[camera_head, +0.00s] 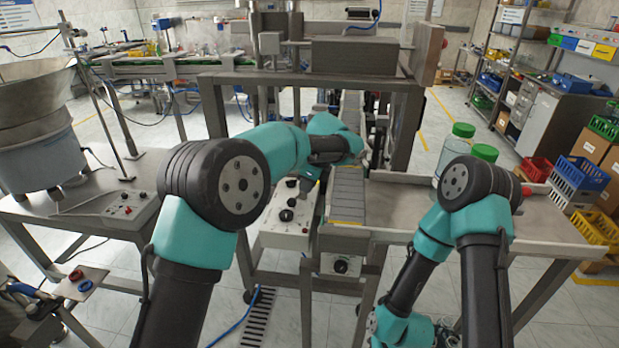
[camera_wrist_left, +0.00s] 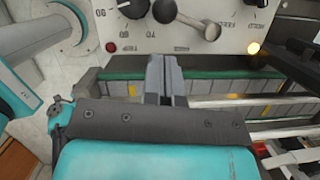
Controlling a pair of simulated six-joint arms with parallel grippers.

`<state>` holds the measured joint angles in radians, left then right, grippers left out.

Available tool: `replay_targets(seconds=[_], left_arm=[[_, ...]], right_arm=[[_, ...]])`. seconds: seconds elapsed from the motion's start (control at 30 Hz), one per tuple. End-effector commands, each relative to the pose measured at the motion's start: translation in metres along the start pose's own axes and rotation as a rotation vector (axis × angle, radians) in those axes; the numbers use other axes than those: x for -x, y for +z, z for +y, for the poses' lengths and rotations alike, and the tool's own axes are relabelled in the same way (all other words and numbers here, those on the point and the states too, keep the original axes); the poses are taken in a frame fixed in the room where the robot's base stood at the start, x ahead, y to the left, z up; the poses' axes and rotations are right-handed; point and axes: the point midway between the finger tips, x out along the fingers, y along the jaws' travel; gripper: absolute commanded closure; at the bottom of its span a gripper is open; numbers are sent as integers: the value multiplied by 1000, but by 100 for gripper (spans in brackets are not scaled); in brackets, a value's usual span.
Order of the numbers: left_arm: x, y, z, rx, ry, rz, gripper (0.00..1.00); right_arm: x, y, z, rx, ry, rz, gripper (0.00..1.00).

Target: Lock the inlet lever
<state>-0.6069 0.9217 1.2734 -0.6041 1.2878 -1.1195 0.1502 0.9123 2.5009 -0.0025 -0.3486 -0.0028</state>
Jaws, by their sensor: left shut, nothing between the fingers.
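A pale control panel fills the top of the left wrist view, with dark round knobs (camera_wrist_left: 163,11) and a silver lever (camera_wrist_left: 199,23) on it. I cannot tell whether this silver lever is the inlet lever. My left gripper (camera_wrist_left: 166,62) has its two grey fingers together, with nothing between them. Its tips are just below the panel edge in that view, a little apart from the silver lever. In the head view my left wrist reaches over the pale control box (camera_head: 282,232), close to its knobs (camera_head: 287,215); the fingers are mostly hidden. My right gripper is out of sight.
A lit amber lamp (camera_wrist_left: 254,48) and a red button (camera_wrist_left: 111,47) are on the panel. A grey conveyor (camera_head: 348,195) runs right of the control box. Green-capped bottles (camera_head: 455,150) stand on the metal table (camera_head: 395,203) at right. A large bowl feeder (camera_head: 40,150) stands left.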

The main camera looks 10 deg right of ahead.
Motion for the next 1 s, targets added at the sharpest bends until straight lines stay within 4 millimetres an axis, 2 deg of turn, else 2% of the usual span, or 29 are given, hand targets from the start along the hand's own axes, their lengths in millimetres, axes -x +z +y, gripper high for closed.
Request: replay_targets(seconds=[0.1,0.33,1.0], left_arm=[[-21,0,0,-1,2,0,100],[-48,0,0,-1,2,0,100],[-54,6,2,-16,-5,0,100]], right_arm=[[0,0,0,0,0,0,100],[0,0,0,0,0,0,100],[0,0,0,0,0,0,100]])
